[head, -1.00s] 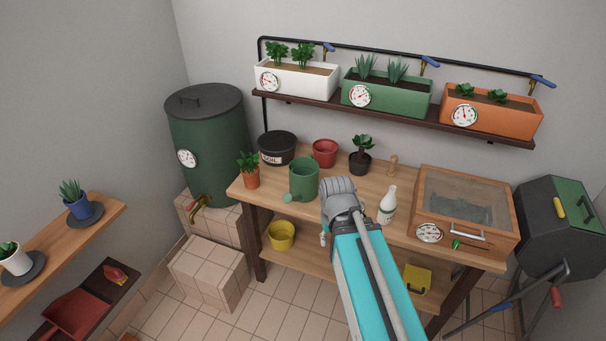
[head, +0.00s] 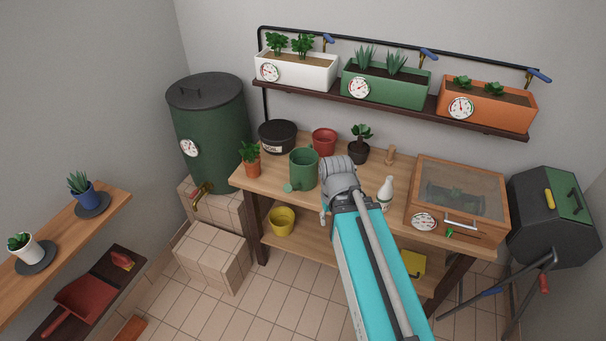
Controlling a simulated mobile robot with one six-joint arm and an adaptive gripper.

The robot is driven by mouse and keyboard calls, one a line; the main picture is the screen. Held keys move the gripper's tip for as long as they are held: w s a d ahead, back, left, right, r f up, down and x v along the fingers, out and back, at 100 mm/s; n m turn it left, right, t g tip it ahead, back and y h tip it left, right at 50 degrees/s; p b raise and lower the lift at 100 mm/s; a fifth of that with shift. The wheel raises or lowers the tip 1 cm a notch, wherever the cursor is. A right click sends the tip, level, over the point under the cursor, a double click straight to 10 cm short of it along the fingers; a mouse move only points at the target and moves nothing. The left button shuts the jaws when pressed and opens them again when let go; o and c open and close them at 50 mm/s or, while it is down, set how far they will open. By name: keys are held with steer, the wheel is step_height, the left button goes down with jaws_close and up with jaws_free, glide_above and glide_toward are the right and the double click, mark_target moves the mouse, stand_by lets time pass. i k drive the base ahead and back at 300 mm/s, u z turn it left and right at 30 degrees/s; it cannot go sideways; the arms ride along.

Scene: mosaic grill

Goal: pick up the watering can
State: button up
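The green watering can (head: 303,172) stands upright on the wooden workbench (head: 395,222), left of the middle in the head view. Its spout, with a round rose, points to the lower left. The grey end of my arm with my gripper (head: 338,178) is just right of the can in the picture. The wrist hides the fingers, so I cannot see whether they are open or shut, or whether they touch the can. The can's right side lies close to the wrist in the picture.
A potted plant (head: 251,160) stands left of the can, with a black pot (head: 277,137) and red pot (head: 324,141) behind. A white bottle (head: 386,193) and glazed wooden box (head: 457,200) stand to the right. A planter shelf (head: 400,111) hangs above.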

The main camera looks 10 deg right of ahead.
mark_target(303, 162)
steer(key=k, duration=0.5)
steer(key=z, duration=0.95)
steer(key=i, duration=1.7)
steer(key=u, duration=0.05)
